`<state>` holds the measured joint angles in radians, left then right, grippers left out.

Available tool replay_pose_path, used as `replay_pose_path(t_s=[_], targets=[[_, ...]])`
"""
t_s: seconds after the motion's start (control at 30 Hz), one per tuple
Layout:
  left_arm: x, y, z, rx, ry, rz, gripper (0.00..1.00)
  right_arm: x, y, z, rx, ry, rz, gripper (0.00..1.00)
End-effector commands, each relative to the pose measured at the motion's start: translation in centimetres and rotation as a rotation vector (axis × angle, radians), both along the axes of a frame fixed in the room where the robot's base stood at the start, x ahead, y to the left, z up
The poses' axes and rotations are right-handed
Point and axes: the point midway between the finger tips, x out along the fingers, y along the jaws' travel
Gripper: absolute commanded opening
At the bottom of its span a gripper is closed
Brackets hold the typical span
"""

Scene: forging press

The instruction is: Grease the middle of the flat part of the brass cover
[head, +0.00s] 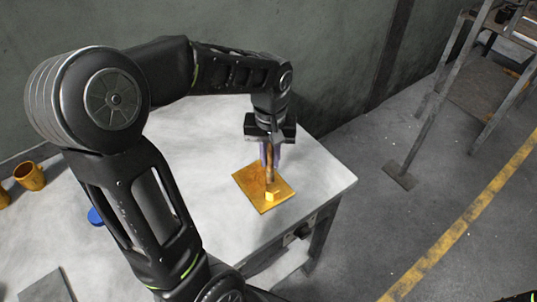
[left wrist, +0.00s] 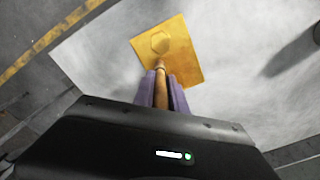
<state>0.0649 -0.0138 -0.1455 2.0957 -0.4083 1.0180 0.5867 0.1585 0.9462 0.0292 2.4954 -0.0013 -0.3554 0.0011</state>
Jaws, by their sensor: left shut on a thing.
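The brass cover (head: 247,186) is a flat square golden plate lying on the grey table near its right end. It also shows in the left wrist view (left wrist: 186,65). My left gripper (head: 270,160), with purple fingers, points down over it and is shut on a wooden-handled tool (left wrist: 161,88). The tool stands about upright, its lower end over the plate. A bright yellow block-like shape (head: 271,197) shows at that end, hexagonal in the left wrist view (left wrist: 160,42). I cannot tell whether it belongs to the tool or the cover, nor whether the tool touches the plate. My right gripper is not in view.
Golden cups (head: 30,177) stand at the table's left end. A blue round thing (head: 96,216) lies partly behind my left arm. A grey plate (head: 46,287) is at lower left. The table (head: 322,178) is bare around the cover; its right edge is close.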

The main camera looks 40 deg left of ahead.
Motion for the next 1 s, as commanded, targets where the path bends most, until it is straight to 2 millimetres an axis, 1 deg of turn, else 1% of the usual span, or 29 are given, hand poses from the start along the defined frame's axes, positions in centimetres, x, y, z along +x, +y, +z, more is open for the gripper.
replay_pose_path(t_s=[0.27, 0.7, 1.0], targets=[[-0.2, -0.1, -0.2, -0.004, 0.007, 0.0, 0.0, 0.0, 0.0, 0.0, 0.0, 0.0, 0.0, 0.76], [0.4, 1.6, -0.1, -0.002, 0.006, 0.001, 0.0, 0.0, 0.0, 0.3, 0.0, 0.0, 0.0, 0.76], [0.4, 1.7, 0.0, -0.001, 0.004, 0.0, 0.0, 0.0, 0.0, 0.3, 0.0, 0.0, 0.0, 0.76]])
